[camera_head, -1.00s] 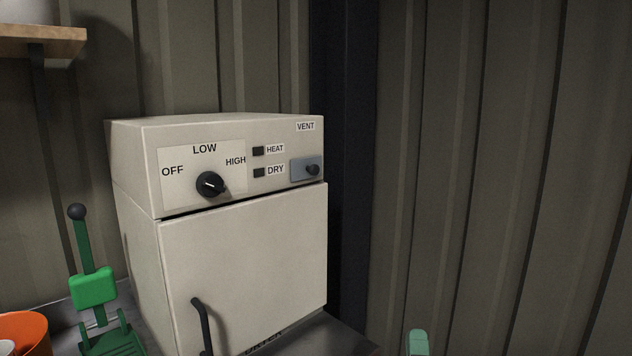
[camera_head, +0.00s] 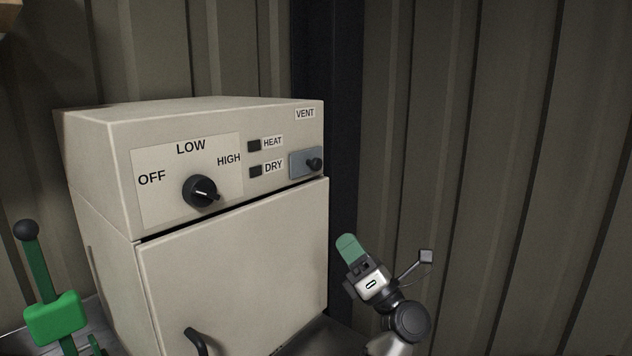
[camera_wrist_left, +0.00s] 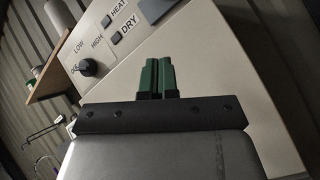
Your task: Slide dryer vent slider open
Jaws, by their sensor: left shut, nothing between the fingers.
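The dryer (camera_head: 230,260) is a cream box with a control panel on its upper front. A dark part behind the fingertips there is partly cut off. My right gripper is out of view.
A black dial (camera_head: 201,192) and HEAT and DRY buttons (camera_head: 255,158) are left of the slider. A dark door handle (camera_head: 195,341) sticks out below. A green lever device (camera_head: 55,318) stands at left. A corrugated wall (camera_head: 520,150) is behind.

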